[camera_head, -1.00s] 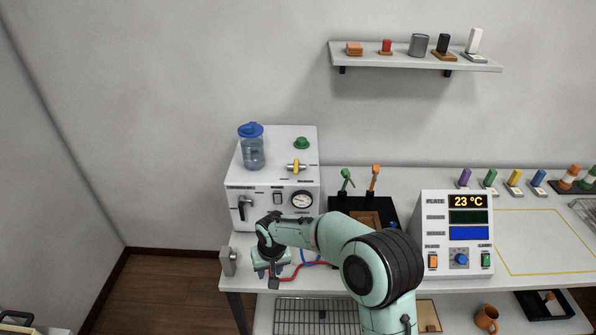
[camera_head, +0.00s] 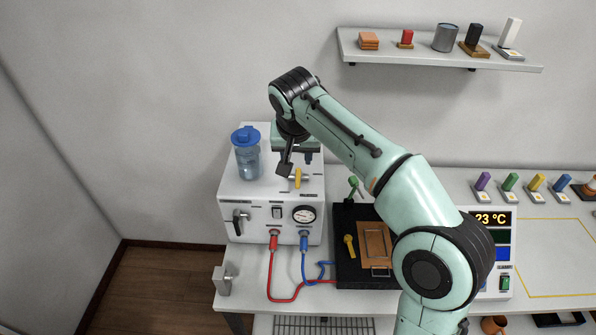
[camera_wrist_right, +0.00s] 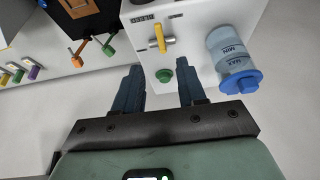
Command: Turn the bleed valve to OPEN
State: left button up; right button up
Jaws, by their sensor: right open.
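The bleed valve looks to be the yellow handle (camera_head: 298,178) on a short metal pipe, on top of the white machine (camera_head: 262,197). In the right wrist view the yellow handle (camera_wrist_right: 159,38) lies crosswise to its pipe. My right gripper (camera_head: 297,162) is above the machine's top, close to the handle, pointing down. My left gripper is not in view.
A blue-capped bottle (camera_head: 247,157) stands on the machine, left of the handle. Red (camera_head: 273,241) and blue (camera_head: 304,241) plugs with hoses are in its front. A black unit with levers (camera_head: 352,187) stands to the right. A shelf (camera_head: 430,53) hangs above.

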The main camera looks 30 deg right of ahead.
aim_at(298, 181)
jog(key=x, duration=1.2)
jog(key=shift+s+f+b, duration=0.15)
jog(key=shift+f+b, duration=0.1)
jog(key=shift+b, duration=0.15)
grip_shut()
